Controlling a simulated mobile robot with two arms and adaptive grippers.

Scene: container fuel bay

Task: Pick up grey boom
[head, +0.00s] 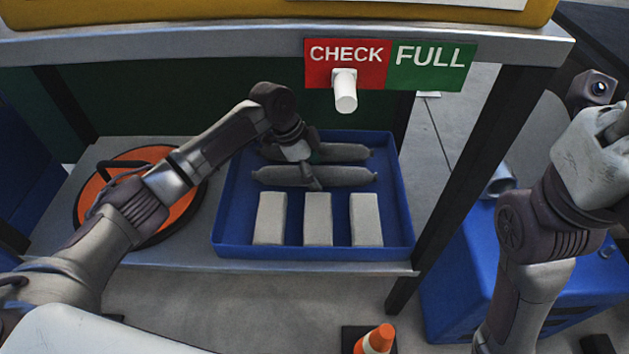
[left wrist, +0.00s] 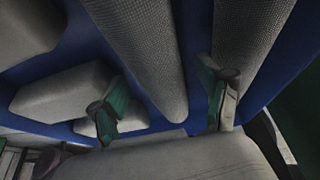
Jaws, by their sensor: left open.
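Two grey booms lie side by side in the back half of a blue tray (head: 226,214). The near boom (head: 345,176) and the far boom (head: 346,153) both run left to right in the head view. My left gripper (head: 311,172) is low over the near boom, its fingers apart. In the left wrist view, the near boom (left wrist: 143,50) runs between the two green-padded fingers (left wrist: 164,98), and the far boom (left wrist: 252,45) lies beyond the right finger. I cannot tell whether the fingers touch the near boom.
Three pale blocks (head: 318,219) stand in the tray's front half. An orange round lid (head: 178,214) lies left of the tray. A cone (head: 376,339) stands in front.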

